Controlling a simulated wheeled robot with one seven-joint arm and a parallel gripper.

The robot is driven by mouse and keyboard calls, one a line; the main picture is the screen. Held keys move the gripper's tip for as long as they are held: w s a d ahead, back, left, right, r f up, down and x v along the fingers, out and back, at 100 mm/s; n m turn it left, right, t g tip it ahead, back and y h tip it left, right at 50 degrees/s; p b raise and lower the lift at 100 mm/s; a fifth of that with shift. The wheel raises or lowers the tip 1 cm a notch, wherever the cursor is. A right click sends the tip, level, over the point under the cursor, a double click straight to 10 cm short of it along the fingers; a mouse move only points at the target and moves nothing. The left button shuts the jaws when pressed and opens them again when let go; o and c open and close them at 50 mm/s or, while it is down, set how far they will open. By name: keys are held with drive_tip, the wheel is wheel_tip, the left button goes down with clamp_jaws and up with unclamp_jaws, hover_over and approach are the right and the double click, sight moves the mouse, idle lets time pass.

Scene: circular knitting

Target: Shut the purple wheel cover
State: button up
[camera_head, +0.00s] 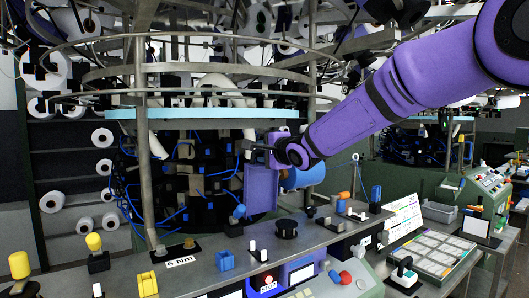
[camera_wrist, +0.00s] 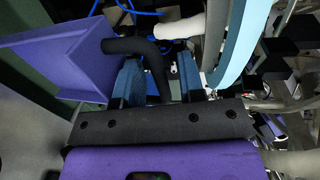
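The purple wheel cover (camera_head: 262,188) stands out from the front of the knitting machine, like an open door, in the head view. In the wrist view the cover (camera_wrist: 62,62) is at the upper left. A black bent bar (camera_wrist: 140,47) starts at its right edge and looks like its handle. My gripper (camera_head: 247,148) is at the cover's upper part in the head view. In the wrist view my gripper (camera_wrist: 158,75) has its two fingers apart, with the bar running between them. A gap shows beside the bar. The fingertip contact is unclear.
A metal bench (camera_head: 205,268) with knobs and coloured switches lies below the cover. A light-blue ring (camera_head: 200,113) and metal posts (camera_head: 142,130) surround the machine close to my gripper. A blue cylinder (camera_head: 303,177) is just right of the cover.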

drive_tip(key=shift+c, duration=0.2)
clamp_jaws()
